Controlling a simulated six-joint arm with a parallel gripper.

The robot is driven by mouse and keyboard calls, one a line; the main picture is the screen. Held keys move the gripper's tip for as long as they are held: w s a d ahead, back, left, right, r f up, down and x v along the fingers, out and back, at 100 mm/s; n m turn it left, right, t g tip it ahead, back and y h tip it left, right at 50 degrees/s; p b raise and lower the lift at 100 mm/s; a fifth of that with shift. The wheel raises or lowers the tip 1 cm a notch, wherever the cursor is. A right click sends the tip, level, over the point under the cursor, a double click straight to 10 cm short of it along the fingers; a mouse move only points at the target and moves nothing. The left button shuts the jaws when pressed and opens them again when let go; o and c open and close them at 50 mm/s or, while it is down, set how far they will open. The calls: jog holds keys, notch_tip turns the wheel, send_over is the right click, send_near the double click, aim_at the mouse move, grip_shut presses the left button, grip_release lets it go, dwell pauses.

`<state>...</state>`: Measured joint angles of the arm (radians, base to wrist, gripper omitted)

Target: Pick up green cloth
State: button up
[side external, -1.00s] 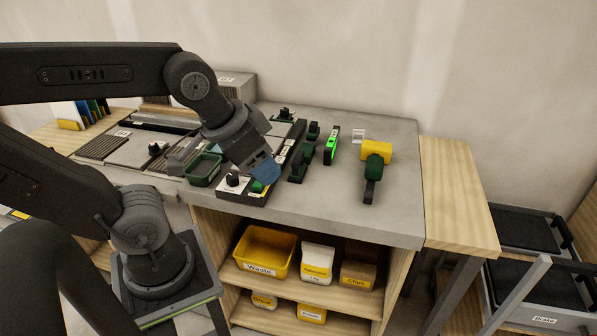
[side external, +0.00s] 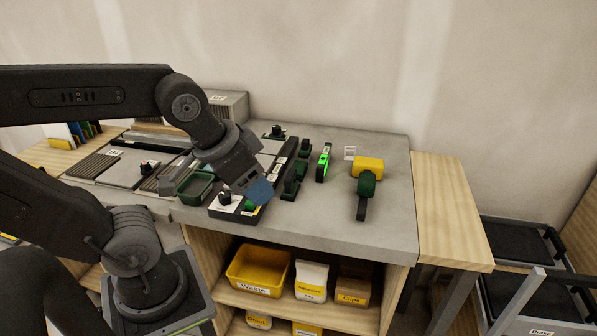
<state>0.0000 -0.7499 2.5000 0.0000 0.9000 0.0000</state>
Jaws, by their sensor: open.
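A small piece of green (side external: 250,206), which looks like the green cloth, shows at the right end of a black tray (side external: 236,213) near the bench's front edge. My gripper (side external: 261,191), with blue fingertips, is right above it and hides most of it. The gripper is open, tilted down to the right. I cannot tell whether the fingertips touch the green piece.
A black knob (side external: 225,198) stands beside the gripper on the same tray. A green bin (side external: 195,187) is to the left. Dark green tools (side external: 294,180), a bright green level (side external: 324,162) and a yellow-headed mallet (side external: 367,168) lie right. The bench's right front is clear.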

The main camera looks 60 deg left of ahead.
jog(key=o, duration=0.6)
jog(key=n+g+y, duration=0.1)
jog(key=n+g, duration=0.6)
jog(key=n, duration=2)
send_over(299, 166)
jog(key=w+d, duration=0.1)
jog(key=d, duration=0.1)
notch_tip(299, 166, down, 8)
jog(key=f, duration=0.5)
jog(key=a+f, duration=0.1)
jog(key=f, duration=0.2)
jog(key=shift+s+a+f, duration=0.1)
jog(key=shift+s, duration=0.15)
jog(key=shift+s+a+f, duration=0.1)
jog(key=shift+a+f, duration=0.05)
jog(key=shift+f, duration=0.7)
jog(key=shift+s+a+f, duration=0.1)
jog(key=shift+s+f, duration=0.05)
jog(key=shift+f, duration=0.75)
jog(key=shift+s+a+f, duration=0.1)
jog(key=shift+a+f, duration=0.05)
jog(key=shift+f, duration=0.7)
